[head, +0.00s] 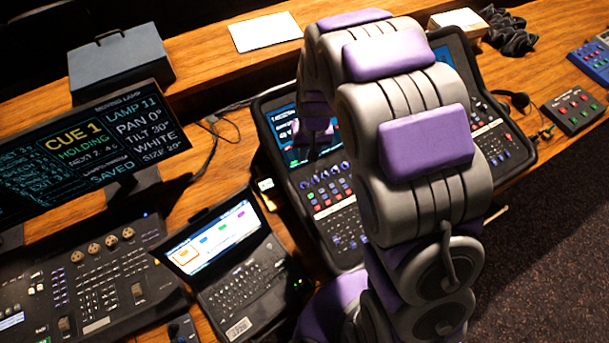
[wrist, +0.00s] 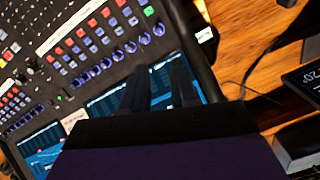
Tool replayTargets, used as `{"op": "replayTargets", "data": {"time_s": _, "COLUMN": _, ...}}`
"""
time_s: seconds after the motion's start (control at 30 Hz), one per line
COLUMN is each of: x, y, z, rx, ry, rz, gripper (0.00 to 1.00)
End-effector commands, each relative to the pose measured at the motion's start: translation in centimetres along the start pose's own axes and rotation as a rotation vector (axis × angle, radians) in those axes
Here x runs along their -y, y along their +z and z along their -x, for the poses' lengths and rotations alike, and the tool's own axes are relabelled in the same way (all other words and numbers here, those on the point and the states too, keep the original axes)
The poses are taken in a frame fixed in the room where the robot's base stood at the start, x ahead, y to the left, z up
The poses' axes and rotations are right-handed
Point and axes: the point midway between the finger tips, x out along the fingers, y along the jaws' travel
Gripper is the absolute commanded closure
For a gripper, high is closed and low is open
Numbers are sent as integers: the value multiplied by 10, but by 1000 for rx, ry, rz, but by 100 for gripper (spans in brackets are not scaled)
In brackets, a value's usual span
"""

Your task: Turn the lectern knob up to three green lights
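The mixing desk (head: 262,108) stands in the middle of the head view, partly hidden by my arm. It has a row of blue-lit knobs (head: 326,174) below its screen. In the wrist view the knob row (wrist: 131,47) runs diagonally past the fingertips, with rows of red and blue buttons beside it. I cannot read a lectern label or tell which knob is the lectern's. A small green light (wrist: 148,11) shows near the top. My gripper (wrist: 159,68) has its two dark fingers apart over the desk's screen, with nothing visible between them.
An open laptop (head: 240,275) stands left of the desk. A lighting console (head: 90,285) and a monitor (head: 90,145) are further left. A small box with coloured buttons (head: 574,108) lies at right. Cables run behind the laptop.

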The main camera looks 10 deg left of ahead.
Motion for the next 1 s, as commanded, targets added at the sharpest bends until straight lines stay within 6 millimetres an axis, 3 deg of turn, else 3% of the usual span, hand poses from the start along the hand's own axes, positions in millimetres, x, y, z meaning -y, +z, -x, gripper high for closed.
{"op": "replayTargets", "data": {"time_s": 0.7, "x": 1, "y": 1, "z": -117, "rx": 6, "ry": 2, "rz": -1, "gripper": 72}}
{"op": "replayTargets", "data": {"time_s": 1.0, "x": 0, "y": 1, "z": -155, "rx": 5, "ry": 0, "rz": -1, "gripper": 72}}
